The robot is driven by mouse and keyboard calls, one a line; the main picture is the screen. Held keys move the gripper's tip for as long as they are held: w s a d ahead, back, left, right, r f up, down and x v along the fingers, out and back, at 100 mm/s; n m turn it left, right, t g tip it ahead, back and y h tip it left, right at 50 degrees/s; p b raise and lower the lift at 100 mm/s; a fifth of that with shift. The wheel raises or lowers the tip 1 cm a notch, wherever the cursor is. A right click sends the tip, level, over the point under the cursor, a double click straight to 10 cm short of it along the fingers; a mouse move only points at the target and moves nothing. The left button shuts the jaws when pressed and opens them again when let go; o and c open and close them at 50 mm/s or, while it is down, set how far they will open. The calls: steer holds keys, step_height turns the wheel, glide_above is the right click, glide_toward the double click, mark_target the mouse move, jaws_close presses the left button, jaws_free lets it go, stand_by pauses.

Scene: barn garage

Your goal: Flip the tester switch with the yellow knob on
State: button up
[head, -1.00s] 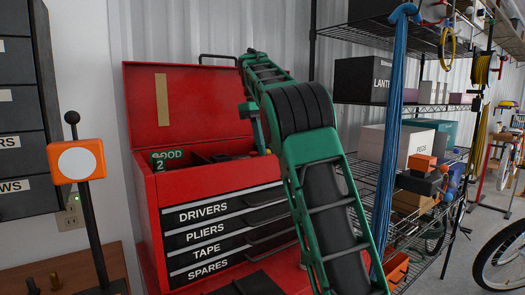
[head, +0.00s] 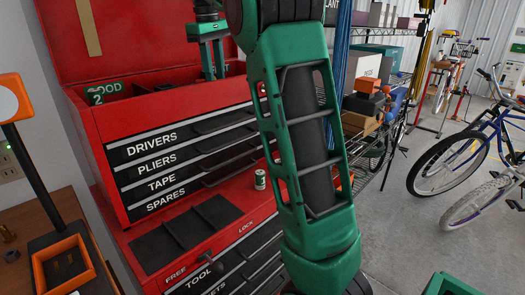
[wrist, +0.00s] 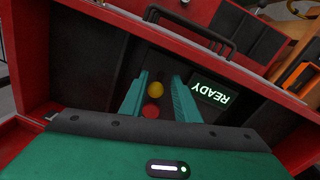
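In the wrist view, a round yellow knob (wrist: 156,88) shows between the fingers of my gripper (wrist: 160,82), against a dark surface inside the red tool chest. A round red knob (wrist: 152,112) sits close beside it, nearer the palm. My gripper's two teal fingers are apart, with no object clearly held; I cannot tell whether they touch a knob. A lit green READY display (wrist: 212,92) is right of the fingers. In the head view, my gripper (head: 214,66) points down at the chest's open top (head: 150,92); the knobs are hidden there.
The chest's red lid (head: 140,35) stands open behind the tray. A GOOD 2 sign (head: 104,92) is at the tray's left. A green can (head: 260,179) stands on the lower ledge. Shelves (head: 395,105) and bicycles (head: 470,160) are at right, with bare floor before them.

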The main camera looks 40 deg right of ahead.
steer(key=shift+s+f+t, duration=0.15)
steer(key=shift+s+t, duration=0.45)
steer(key=shift+t, duration=0.45)
steer(key=shift+s+f+t, duration=0.15)
steer(key=shift+s+t, duration=0.45)
steer(key=shift+t, duration=0.45)
steer(key=v, duration=1.1)
steer(key=s+f+m+g, duration=0.1)
steer(key=s+f+m, duration=0.2)
steer(key=s+f, duration=0.6)
steer(key=s+a+f+m+g+y, duration=0.1)
steer(key=s+f+m, duration=0.3)
steer(key=s+f, duration=0.5)
steer(key=shift+s+a+f+g, duration=0.4)
steer(key=shift+f+g, duration=0.1)
steer(key=shift+f, duration=2.85)
steer(key=s+a+f+m+g, duration=0.1)
steer(key=s+a+f+m, duration=0.1)
steer(key=s+f, duration=0.9)
steer(key=shift+s+m+g, duration=0.4)
steer(key=shift+s, duration=0.15)
steer(key=shift+w+f, duration=0.1)
